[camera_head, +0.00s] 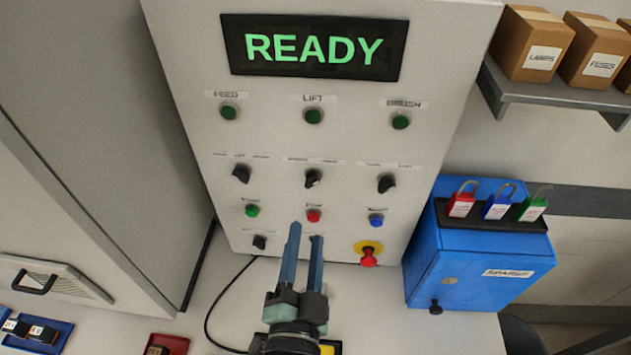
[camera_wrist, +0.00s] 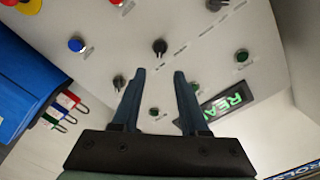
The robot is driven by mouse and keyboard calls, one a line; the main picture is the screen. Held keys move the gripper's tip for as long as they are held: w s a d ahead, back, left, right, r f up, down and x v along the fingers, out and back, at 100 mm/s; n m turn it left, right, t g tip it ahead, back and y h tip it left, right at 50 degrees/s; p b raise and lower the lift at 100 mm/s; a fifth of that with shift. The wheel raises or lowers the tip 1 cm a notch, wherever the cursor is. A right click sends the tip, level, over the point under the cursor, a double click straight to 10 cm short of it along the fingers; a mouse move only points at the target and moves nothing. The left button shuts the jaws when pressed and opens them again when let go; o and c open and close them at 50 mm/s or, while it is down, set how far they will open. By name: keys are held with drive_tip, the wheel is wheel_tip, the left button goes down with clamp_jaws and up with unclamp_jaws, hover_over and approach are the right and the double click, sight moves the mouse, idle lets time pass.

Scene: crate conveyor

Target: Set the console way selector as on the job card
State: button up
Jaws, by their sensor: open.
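The pale console (camera_head: 355,140) fills the middle of the head view under a screen (camera_head: 314,47) reading READY in green. A row of black selector knobs crosses it: left (camera_head: 241,173), middle (camera_head: 313,178) and right (camera_head: 387,182). A smaller black knob (camera_head: 259,242) sits lower left. Their labels are too small to read, so I cannot tell which is the way selector. No job card is recognisable. My gripper (camera_head: 306,233) is open and empty, its fingers pointing at the console. In the wrist view the middle knob (camera_wrist: 160,46) lies just beyond the gap between the fingertips (camera_wrist: 160,73).
Green lamps top the console; green, red and blue buttons sit below the knobs. A red emergency button (camera_head: 368,255) is right of my gripper. A blue box (camera_head: 470,262) with padlocks stands right. Boxes sit on a shelf (camera_head: 550,95). A tall grey panel (camera_head: 100,120) is left.

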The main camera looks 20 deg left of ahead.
sight(314, 184)
drive_tip(key=p+x, duration=0.1)
drive_tip(key=x, duration=1)
drive_tip(key=shift+p, duration=0.35)
clamp_jaws()
